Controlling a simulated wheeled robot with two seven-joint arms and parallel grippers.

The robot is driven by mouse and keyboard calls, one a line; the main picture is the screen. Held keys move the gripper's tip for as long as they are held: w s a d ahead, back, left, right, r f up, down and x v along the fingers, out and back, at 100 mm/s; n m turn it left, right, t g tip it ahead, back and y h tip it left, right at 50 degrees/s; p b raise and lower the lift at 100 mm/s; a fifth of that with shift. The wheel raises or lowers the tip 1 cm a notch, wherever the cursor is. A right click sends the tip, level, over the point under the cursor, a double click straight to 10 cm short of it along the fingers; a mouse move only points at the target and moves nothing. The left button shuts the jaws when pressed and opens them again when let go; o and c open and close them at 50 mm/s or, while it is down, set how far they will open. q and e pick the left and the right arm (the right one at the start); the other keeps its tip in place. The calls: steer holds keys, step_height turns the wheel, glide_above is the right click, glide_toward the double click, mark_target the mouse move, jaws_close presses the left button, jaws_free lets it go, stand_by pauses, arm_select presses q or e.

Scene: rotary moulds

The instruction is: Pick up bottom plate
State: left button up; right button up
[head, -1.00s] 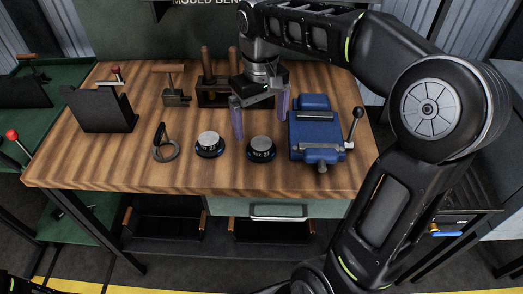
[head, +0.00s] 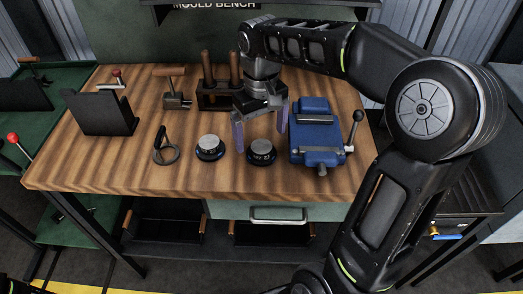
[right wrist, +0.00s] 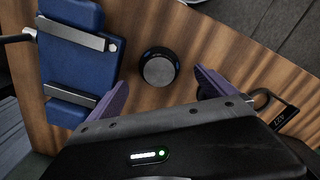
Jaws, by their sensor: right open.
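Two round dark pucks with blue rims and silver tops lie on the wooden bench, a left one (head: 209,147) and a right one (head: 261,151). I cannot tell for sure which thing is the bottom plate. My right gripper (head: 261,132) is open, pointing down, with purple-grey fingers spread just behind and above the right puck. In the right wrist view this puck (right wrist: 158,68) lies ahead of the gap between the open fingers (right wrist: 160,92), untouched. The left puck is mostly hidden there behind a finger. My left gripper is not in view.
A blue vise (head: 317,133) stands close right of the right puck. A dark ring tool (head: 165,150) lies left of the pucks. A rack with wooden handles (head: 218,92), a wooden-handled tool (head: 176,88) and a black stand (head: 100,112) are behind. The bench front is clear.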

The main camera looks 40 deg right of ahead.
mark_target(261, 146)
step_height(261, 146, down, 5)
steer(key=shift+r, duration=0.1)
steer(key=shift+c, duration=0.2)
stand_by(0.4)
steer(key=c, duration=1.8)
steer(key=shift+o, duration=0.2)
steer(key=shift+r, duration=0.1)
step_height(261, 146, up, 10)
